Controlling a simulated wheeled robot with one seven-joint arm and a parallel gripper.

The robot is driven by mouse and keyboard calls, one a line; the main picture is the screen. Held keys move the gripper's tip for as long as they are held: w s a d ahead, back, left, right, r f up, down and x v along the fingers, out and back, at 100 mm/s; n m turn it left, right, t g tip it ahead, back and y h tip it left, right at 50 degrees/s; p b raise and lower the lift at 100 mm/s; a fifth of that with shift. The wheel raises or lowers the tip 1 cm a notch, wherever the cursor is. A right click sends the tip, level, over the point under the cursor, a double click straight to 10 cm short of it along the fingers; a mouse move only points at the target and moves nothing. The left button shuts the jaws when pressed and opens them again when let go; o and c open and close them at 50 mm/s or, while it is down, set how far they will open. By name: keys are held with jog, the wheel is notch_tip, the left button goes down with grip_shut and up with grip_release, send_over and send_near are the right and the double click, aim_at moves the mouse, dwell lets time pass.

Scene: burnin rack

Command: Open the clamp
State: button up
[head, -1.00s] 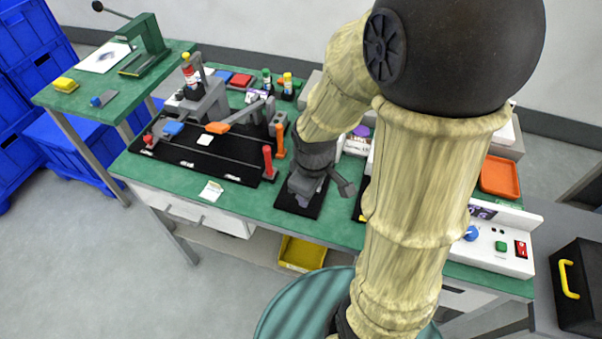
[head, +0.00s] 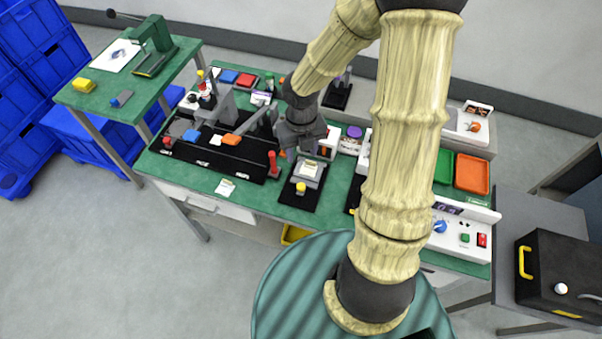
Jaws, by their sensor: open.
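A grey lever arm (head: 250,123) slants down to an orange grip (head: 231,139) over a long black base plate (head: 215,157) on the bench; this looks like a clamp. To its right a small grey fixture (head: 308,172) with a yellow knob (head: 300,188) sits on its own small black plate (head: 291,197); I cannot tell whether it is also a clamp. My gripper (head: 306,150) is open, above and behind the small fixture, apart from the orange grip. Its fingers are small and dark here, and I see nothing between them. My gripper hides the bench behind it.
A red post (head: 272,164) stands at the long plate's right end, beside my gripper. Bottles and small boxes line the back. A control box (head: 462,236) and an orange tray (head: 472,173) are at right. The bench's front strip is mostly clear.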

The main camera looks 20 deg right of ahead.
aim_at(301, 186)
jog(key=shift+w+r+n, duration=0.2)
jog(key=shift+r+n, duration=0.05)
jog(key=shift+n, duration=0.45)
jog(key=shift+f, duration=0.1)
notch_tip(301, 186, down, 17)
jog(key=b, duration=0.4)
jog(key=shift+f+b, duration=0.1)
jog(key=shift+b, duration=0.2)
jog(key=shift+c, duration=0.2)
grip_shut()
jog(key=shift+a, duration=0.1)
